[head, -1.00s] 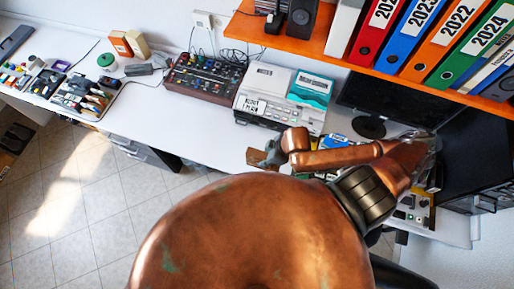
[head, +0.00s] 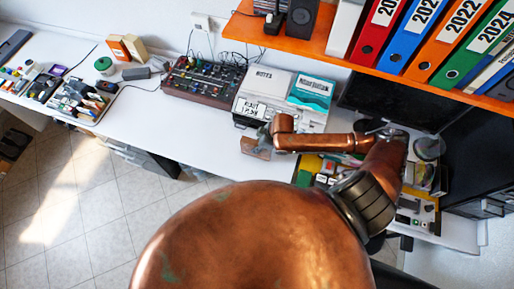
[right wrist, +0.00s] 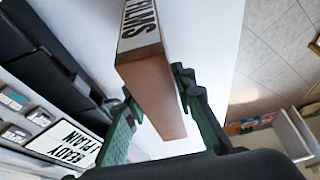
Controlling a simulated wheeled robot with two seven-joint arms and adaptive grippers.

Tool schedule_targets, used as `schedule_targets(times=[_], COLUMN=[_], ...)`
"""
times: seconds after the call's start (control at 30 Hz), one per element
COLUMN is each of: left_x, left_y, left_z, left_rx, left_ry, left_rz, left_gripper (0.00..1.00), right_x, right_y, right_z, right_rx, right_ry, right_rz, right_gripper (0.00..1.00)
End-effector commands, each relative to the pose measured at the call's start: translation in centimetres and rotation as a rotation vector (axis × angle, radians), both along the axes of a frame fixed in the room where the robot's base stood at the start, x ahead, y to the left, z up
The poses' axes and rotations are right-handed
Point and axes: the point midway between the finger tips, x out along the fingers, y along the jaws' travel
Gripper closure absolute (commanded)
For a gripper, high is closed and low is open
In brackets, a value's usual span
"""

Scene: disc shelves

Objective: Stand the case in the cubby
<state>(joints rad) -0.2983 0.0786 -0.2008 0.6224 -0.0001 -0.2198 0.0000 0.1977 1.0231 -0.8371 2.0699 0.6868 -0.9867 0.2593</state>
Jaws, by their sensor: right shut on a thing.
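The case (right wrist: 148,70) is a slim brown block with a pale, black-lettered spine face; the visible letters end in "ILMS". My right gripper (right wrist: 155,115) is shut on it, with green-and-black fingers on either side, in the right wrist view. The brown case also shows in the head view (head: 256,147), held in front of the printer; my right gripper (head: 268,137) is partly hidden there by its own arm. The case appears clear of the white desk. My left gripper is not in view. I cannot make out the cubby in either view.
A white printer (head: 262,95) with a lettered screen stands just behind the case. A mixer (head: 205,80) is left of it. An orange shelf (head: 330,42) with binders overhangs the back right. Cluttered items (head: 425,180) lie at right. The desk's left middle (head: 145,110) is clear.

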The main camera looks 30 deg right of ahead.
Motion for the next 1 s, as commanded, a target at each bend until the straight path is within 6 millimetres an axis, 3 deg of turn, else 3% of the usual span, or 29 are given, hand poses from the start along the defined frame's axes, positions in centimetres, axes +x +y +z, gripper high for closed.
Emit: schedule_targets(times=[0.1, 0.47, 0.5, 0.73, 1.0], left_x=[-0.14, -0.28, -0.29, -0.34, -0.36], left_y=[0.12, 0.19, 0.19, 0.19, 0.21], left_z=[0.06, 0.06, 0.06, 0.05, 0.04], left_rx=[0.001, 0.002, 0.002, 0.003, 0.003], left_ry=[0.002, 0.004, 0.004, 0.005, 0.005], left_rz=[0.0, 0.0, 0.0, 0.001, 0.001], left_gripper=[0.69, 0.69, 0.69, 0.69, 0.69], right_x=[0.06, 0.02, 0.0, -0.02, -0.01], right_y=[0.02, 0.03, 0.0, 0.0, 0.0], right_z=[-1.16, -1.53, -1.6, -1.59, -1.53], right_rx=[0.0, 0.0, 0.0, 0.0, -0.001], right_ry=[-0.001, -0.002, -0.002, 0.0, -0.001], right_rz=[0.0, 0.001, 0.001, 0.001, 0.001], right_gripper=[1.0, 1.0, 0.75, 0.59, 0.58])
